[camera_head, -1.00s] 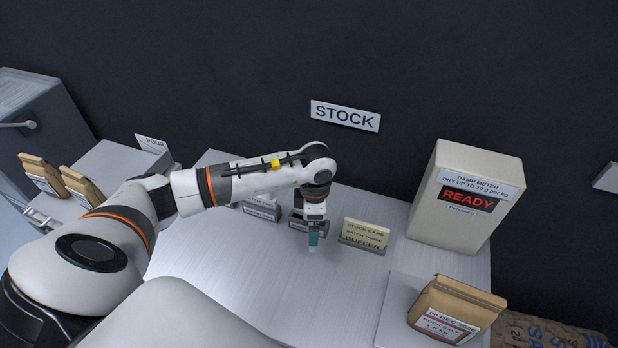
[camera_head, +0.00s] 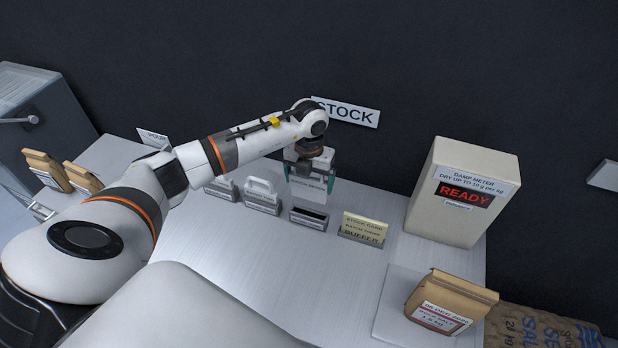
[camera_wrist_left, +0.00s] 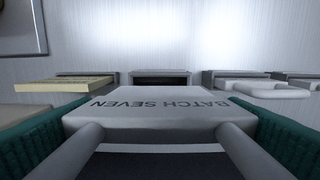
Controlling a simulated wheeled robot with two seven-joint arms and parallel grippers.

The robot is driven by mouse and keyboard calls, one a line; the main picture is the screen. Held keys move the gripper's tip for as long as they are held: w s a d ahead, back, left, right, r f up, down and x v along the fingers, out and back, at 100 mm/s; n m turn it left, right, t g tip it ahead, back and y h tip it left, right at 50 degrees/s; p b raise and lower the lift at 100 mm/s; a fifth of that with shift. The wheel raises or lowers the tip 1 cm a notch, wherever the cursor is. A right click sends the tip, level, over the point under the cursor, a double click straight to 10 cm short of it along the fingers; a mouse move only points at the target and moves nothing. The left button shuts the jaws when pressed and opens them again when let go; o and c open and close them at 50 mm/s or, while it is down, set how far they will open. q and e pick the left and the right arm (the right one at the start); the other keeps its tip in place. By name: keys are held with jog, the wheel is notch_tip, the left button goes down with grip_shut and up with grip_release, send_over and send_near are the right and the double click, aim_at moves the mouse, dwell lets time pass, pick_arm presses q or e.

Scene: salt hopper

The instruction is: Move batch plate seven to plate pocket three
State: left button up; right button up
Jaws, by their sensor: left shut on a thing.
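Batch plate seven (camera_wrist_left: 160,105), a white plate lettered BATCH SEVEN with a handle, is held between the green fingers of my left gripper (camera_head: 311,178). It also shows in the head view (camera_head: 308,188), raised above the table. An empty pocket with a dark slot (camera_head: 309,217) stands just below and in front of the plate. The same dark slot (camera_wrist_left: 161,80) shows beyond the plate in the left wrist view. Its label is too small to read, so I cannot tell its number. My right gripper is out of view.
A pocket with a white-handled plate (camera_head: 262,196) stands left of the empty one, another (camera_head: 221,188) further left. A stock card (camera_head: 363,228) stands to the right. The damp meter (camera_head: 463,195) reads READY. A paper bag (camera_head: 450,300) is at front right.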

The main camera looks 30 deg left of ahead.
aim_at(309, 198)
pick_arm(q)
jog(key=shift+f, duration=0.1)
notch_tip(309, 198, down, 5)
jog(key=b, duration=0.4)
jog(key=shift+f+b, duration=0.3)
jog(key=shift+b, duration=0.15)
dwell(1.3)
jog(key=shift+f+b, duration=2.35)
jog(key=shift+f, duration=0.5)
dwell(0.3)
